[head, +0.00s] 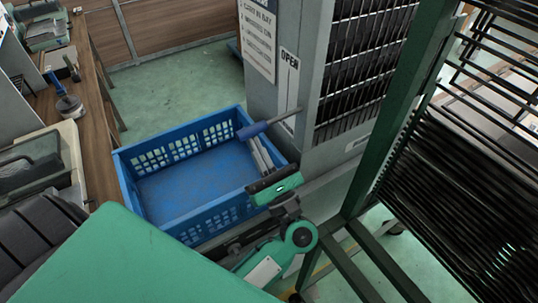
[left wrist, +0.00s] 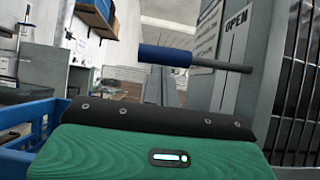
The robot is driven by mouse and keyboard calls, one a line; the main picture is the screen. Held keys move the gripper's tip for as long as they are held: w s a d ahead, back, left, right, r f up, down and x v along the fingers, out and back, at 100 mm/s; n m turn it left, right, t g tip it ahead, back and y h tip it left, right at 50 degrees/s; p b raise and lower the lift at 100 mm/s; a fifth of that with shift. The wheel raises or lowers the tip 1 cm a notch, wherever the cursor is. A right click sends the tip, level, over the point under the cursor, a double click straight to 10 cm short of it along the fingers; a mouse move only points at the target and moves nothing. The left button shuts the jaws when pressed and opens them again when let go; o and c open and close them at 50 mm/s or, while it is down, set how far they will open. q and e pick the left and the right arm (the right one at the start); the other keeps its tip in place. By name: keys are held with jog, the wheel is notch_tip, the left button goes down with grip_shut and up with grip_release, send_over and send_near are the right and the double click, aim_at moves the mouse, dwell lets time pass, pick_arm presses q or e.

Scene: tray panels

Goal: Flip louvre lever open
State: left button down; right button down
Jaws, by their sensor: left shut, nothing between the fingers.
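The louvre lever is a grey rod with a blue grip (head: 252,130) sticking out from the side of the grey louvre cabinet, below a white OPEN label (head: 289,75). In the left wrist view the blue grip (left wrist: 165,55) and rod lie nearly level, with the OPEN label (left wrist: 236,20) above the rod. My left gripper (head: 260,151) is shut and empty, its grey fingers just below the blue grip in the head view. I cannot tell whether they touch it. My right gripper is out of view.
A blue crate (head: 122,172) stands below and left of the lever. The dark louvre grille (head: 365,60) is right of the lever. A green-framed rack (head: 398,100) with dark trays stands close on the right. A wooden bench (head: 92,95) runs along the left.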

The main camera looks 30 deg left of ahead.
aim_at(254, 131)
pick_arm(q)
jog(key=r+m+t+h+p, duration=0.1)
jog(key=r+m, duration=0.1)
jog(key=r+m+t+h+p, duration=0.1)
jog(key=r+m+t+p, duration=0.1)
jog(key=m, duration=0.1)
jog(key=r+m+t+h+p, duration=0.1)
jog(key=r+m+h+p, duration=0.1)
jog(key=m, duration=0.1)
jog(key=shift+s+a, duration=0.15)
jog(key=shift+s, duration=0.1)
jog(key=shift+w+r+m+t+h+p, duration=0.1)
jog(key=shift+r+m+t+h+p, duration=0.2)
jog(key=shift+m+p, duration=0.25)
jog(key=shift+r+m+t+h+p, duration=0.2)
jog(key=shift+m+t+p, duration=0.15)
jog(key=shift+m, duration=0.2)
jog(key=shift+r, duration=0.15)
